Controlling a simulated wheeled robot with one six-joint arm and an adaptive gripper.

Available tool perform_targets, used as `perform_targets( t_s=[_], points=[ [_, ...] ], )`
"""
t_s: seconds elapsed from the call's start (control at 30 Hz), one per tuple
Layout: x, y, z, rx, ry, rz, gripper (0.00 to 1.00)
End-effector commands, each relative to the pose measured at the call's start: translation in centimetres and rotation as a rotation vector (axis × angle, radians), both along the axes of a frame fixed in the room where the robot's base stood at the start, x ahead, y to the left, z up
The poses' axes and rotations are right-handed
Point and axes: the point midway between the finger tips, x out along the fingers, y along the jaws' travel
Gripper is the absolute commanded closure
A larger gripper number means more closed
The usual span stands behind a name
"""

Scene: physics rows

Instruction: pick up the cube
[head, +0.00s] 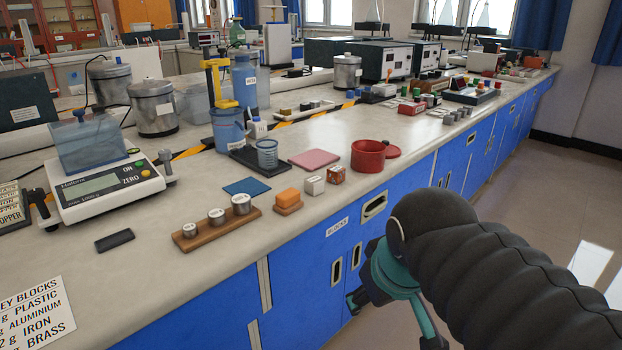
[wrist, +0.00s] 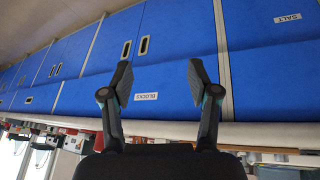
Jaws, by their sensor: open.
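Several small blocks stand near the bench's front edge in the head view. An orange block (head: 288,197) sits on a tan block (head: 287,209). A pale, whitish block (head: 315,185) stands to its right, and a reddish-brown cube (head: 336,174) stands beyond that. I cannot tell which one the task means. My gripper (head: 396,320) is open and empty, low in front of the blue cabinets and below the bench top. In the wrist view its two dark fingers (wrist: 160,76) are spread, with only cabinet fronts between them. No cube can be made out in the wrist view.
A red round pot (head: 368,156) stands right of the blocks. A wooden strip (head: 217,230) with metal weights lies to their left. Blue and pink mats (head: 314,159) lie behind. A balance (head: 105,187) stands at left. The blue cabinet fronts (wrist: 170,50) and bench edge are close to my gripper.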

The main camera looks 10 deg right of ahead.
Motion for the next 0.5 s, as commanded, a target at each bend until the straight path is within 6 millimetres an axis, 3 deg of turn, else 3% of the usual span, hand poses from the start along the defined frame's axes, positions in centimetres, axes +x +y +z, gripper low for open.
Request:
perform_targets(
  t_s=[0.2, 0.5],
  points=[
    [6.8, 0.3, 7.3, -0.267, 0.079, 0.452, 0.40],
    [15.7, 1.6, 15.0, -0.605, 0.228, 1.088, 0.40]
  ],
)
